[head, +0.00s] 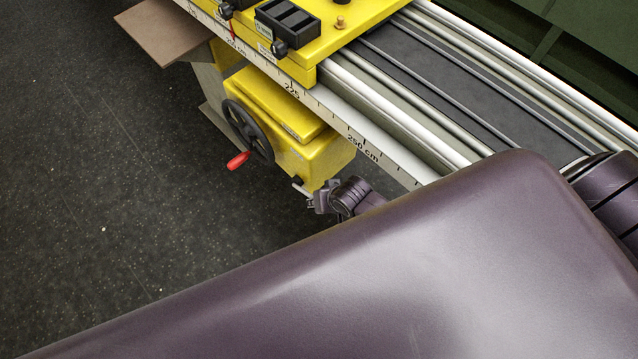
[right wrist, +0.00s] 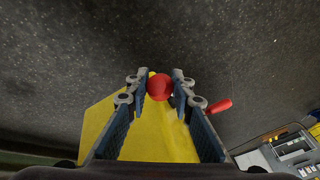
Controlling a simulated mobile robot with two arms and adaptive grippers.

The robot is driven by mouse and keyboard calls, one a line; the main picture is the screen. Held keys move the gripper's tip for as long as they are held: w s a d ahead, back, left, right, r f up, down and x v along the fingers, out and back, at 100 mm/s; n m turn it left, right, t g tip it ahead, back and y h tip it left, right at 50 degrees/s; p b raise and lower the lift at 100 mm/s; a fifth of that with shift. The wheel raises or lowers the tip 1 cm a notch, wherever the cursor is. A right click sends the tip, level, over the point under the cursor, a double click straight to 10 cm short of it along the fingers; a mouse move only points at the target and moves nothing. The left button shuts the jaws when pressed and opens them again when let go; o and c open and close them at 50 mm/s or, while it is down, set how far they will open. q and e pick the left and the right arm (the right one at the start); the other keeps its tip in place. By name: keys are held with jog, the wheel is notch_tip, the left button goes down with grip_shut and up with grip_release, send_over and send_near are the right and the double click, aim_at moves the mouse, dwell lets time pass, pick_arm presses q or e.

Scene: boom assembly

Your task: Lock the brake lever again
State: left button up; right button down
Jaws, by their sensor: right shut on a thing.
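The brake lever's red ball knob (right wrist: 160,87) sits between the fingertips of my right gripper (right wrist: 158,88) in the right wrist view, and the gripper is shut on it. In the head view my right gripper (head: 314,203) is small, at the lower corner of the yellow housing (head: 315,160). A short pale rod (head: 301,188) shows beside it; the knob cannot be made out there. The lever's shaft is mostly hidden in the wrist view. My left gripper is in neither view.
A black handwheel (head: 247,131) with a red handle (head: 237,160) is on the housing's left side; the handle also shows in the wrist view (right wrist: 220,106). A scaled rail (head: 345,130) runs above. Dark floor (head: 130,210) lies clear at the left.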

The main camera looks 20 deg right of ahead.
aim_at(311, 195)
jog(key=shift+w+a+r+g+h+p, duration=0.15)
jog(key=shift+w+r+g+p, duration=0.35)
jog(key=shift+p, duration=0.5)
jog(key=shift+w+a+r+g+h+p, duration=0.1)
jog(key=shift+w+r+g+h+p, duration=0.25)
jog(key=shift+r+p, duration=0.55)
jog(key=shift+w+a+r+g+h+p, duration=0.1)
jog(key=shift+w+r+g+p, duration=0.3)
jog(key=shift+p, duration=0.7)
jog(key=shift+w+a+r+g, duration=0.2)
jog(key=shift+w+r+g, duration=0.15)
jog(key=shift+g, duration=0.5)
jog(key=shift+w+a+r+g+h+b, duration=0.25)
jog(key=shift+w+r+g+h+b, duration=0.35)
jog(key=shift+w+g, duration=0.4)
jog(key=shift+s+r, duration=0.1)
